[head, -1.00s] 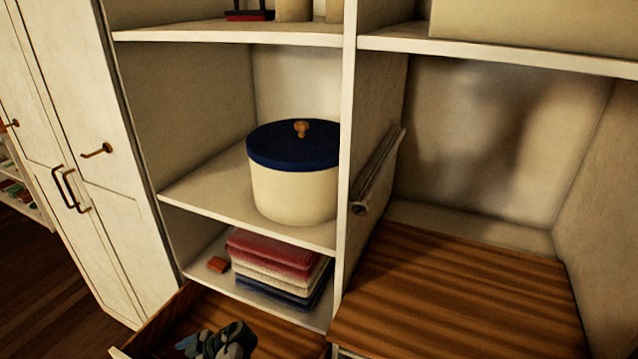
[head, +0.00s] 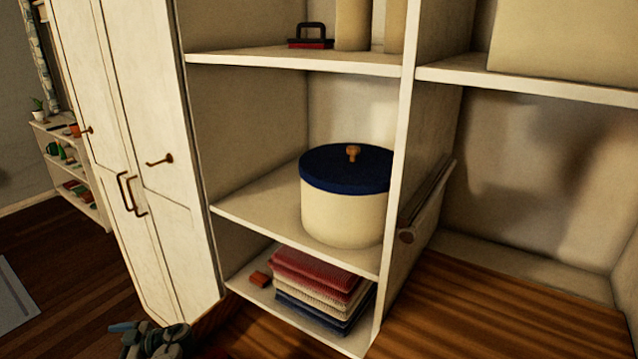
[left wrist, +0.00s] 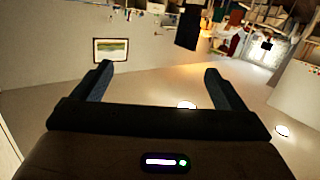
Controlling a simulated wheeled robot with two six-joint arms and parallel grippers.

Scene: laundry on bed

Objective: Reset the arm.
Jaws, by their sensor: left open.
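My left gripper (left wrist: 160,70) shows in the left wrist view with its two dark fingers spread wide apart. Nothing is between them; open room lies beyond. In the head view a grey and bluish shape at the bottom edge, left of the shelf unit, looks like part of my left arm, cut off by the frame; its fingers cannot be made out there. My right gripper is in neither view.
A white shelf unit (head: 296,61) holds a cream basket with a blue lid (head: 345,195) and folded towels (head: 318,290). A white cabinet (head: 150,110) stands left. A wooden surface (head: 490,310) is at lower right.

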